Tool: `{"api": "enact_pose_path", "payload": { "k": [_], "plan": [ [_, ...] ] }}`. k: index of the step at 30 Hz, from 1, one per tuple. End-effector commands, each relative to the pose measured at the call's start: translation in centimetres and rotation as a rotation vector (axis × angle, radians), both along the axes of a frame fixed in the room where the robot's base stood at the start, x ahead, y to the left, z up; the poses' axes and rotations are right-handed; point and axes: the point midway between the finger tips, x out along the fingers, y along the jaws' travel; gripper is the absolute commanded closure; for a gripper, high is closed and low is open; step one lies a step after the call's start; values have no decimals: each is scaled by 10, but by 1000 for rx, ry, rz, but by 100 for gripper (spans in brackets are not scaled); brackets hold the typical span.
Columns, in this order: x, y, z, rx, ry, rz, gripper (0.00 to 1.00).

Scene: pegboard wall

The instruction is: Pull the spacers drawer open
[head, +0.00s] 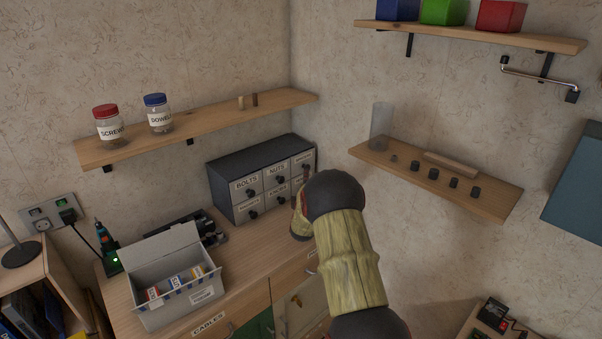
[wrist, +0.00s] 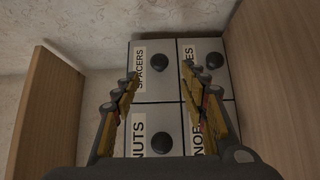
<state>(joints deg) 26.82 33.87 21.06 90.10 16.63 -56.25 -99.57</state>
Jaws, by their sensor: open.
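The spacers drawer (wrist: 168,88) is the upper left drawer front in the wrist view, with a sideways SPACERS label and a dark round knob (wrist: 165,62). Its front is flush with its neighbours, so it looks shut. It belongs to the small grey drawer cabinet (head: 248,161), at the right end of the top row in the head view. My gripper (wrist: 160,73) is open and empty, facing the cabinet, with the knob seen between its fingertips. I cannot tell the remaining distance. In the head view my arm hides most of the gripper.
The nuts drawer (wrist: 175,118) is beside the spacers drawer, and other knobbed drawers are below. An open box (head: 176,275) stands left on the workbench (head: 245,262). A shelf with jars (head: 200,128) is above the cabinet; another shelf (head: 480,190) is to the right.

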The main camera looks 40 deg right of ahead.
Motion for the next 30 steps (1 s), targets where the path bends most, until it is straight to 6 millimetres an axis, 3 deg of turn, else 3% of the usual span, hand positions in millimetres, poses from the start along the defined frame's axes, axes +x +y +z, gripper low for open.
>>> {"api": "enact_pose_path", "payload": {
  "k": [15, 26, 30],
  "plan": [
    [52, -43, -1, 2, -1, 1, 56],
    [57, -48, 1, 2, -1, 1, 56],
    [57, -48, 1, 2, -1, 1, 63]
  ]
}}
